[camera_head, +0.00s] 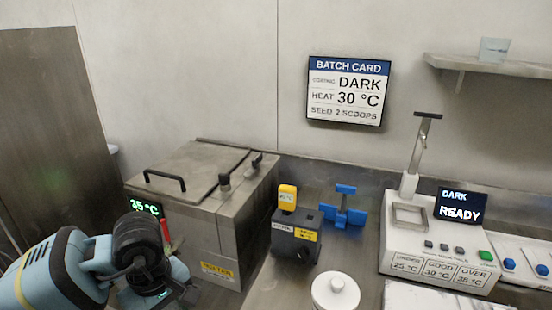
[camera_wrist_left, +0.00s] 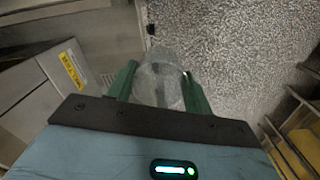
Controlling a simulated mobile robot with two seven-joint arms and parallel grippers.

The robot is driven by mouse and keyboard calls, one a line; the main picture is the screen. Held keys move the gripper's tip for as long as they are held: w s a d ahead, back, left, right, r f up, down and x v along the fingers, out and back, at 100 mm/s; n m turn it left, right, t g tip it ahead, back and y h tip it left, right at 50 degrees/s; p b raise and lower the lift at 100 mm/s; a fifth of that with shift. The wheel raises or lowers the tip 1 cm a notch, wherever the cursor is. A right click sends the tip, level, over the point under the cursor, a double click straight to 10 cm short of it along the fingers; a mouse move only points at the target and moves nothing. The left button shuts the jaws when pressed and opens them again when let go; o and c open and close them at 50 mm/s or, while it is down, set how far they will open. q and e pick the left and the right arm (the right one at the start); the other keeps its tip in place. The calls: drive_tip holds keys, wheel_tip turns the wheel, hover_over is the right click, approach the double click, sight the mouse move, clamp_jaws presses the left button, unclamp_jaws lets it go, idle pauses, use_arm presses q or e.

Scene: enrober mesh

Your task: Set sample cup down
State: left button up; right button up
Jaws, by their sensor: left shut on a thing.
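My left gripper (camera_wrist_left: 160,88) is shut on a clear cup (camera_wrist_left: 160,70), which I take to be the sample cup, between its green fingers. Speckled grey floor shows below and beyond the cup. In the head view, my left gripper (camera_head: 184,294) is at the lower left, in front of the steel tank; the cup cannot be made out there. Whether the cup holds anything is unclear. My right gripper is not in view.
The steel tank (camera_head: 225,235) reads 35 °C. Right of it stand a dark block (camera_head: 296,243) with a yellow top, a blue fixture (camera_head: 344,208), a white lidded pot (camera_head: 335,292) and a tester (camera_head: 428,232) reading DARK READY. A clear container (camera_head: 494,50) sits on the wall shelf (camera_head: 490,66).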

use_arm(q)
drive_tip(key=m, duration=0.1)
drive_tip(key=s+r+m, duration=0.1)
drive_tip(key=m, duration=0.1)
drive_tip(key=s+m, duration=0.1)
drive_tip(key=m, duration=0.1)
drive_tip(key=shift+a+r+p, duration=0.35)
drive_tip(key=m, duration=0.1)
drive_tip(key=s+m, duration=0.1)
drive_tip(key=m, duration=0.1)
drive_tip(key=s+r+m, duration=0.1)
drive_tip(key=m, duration=0.1)
drive_tip(key=shift+a, duration=0.25)
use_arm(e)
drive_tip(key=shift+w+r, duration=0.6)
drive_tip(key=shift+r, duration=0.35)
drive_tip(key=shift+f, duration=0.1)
